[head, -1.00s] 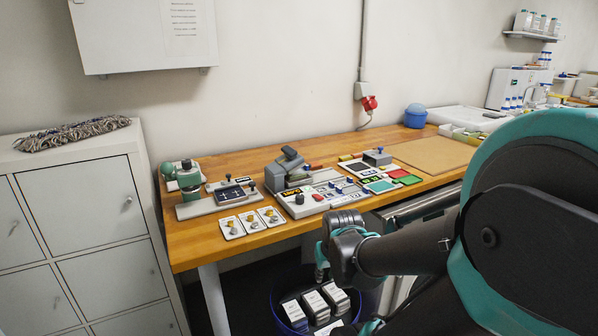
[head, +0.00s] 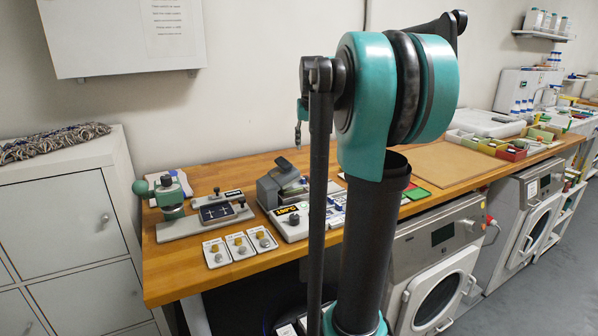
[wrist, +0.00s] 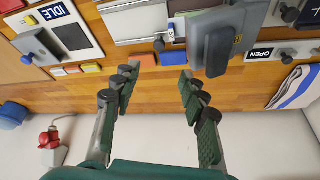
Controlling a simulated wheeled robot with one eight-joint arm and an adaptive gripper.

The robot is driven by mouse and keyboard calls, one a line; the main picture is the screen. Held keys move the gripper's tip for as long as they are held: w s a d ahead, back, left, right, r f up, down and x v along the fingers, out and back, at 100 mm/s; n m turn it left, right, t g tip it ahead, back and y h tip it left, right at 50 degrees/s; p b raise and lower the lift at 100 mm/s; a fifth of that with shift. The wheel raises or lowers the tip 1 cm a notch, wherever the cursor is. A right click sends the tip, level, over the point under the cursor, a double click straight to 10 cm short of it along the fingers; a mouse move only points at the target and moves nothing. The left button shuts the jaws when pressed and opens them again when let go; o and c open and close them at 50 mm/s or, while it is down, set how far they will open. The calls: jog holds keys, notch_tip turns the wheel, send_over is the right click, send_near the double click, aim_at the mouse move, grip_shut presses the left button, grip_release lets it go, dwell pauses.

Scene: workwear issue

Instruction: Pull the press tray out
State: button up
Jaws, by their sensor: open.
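The press (head: 285,190) stands on the wooden bench, with a grey hinged upper part, a white base and a yellow display. In the wrist view its grey block (wrist: 222,42) is at upper centre. A flat pale, metal-edged piece (wrist: 135,22) lies beside it; I cannot tell for certain that this is the press tray. A small blue block (wrist: 173,57) and a dark knob show at its edge. My gripper (wrist: 158,78) is open and empty above the bench, its fingertips apart on either side of this area. In the head view my arm hides part of the press's right side.
A fixture with a green ball handle (head: 170,193) and white cards with knobs (head: 240,245) are left of the press. A panel marked IDLE (wrist: 60,30) and a red wall plug (wrist: 50,140) show in the wrist view. Washers (head: 435,265) stand under the bench.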

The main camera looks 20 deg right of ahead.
send_near(306, 177)
jog(key=x, duration=0.8)
jog(key=shift+w+f, duration=0.2)
jog(key=shift+w, duration=0.05)
grip_shut()
dwell(0.3)
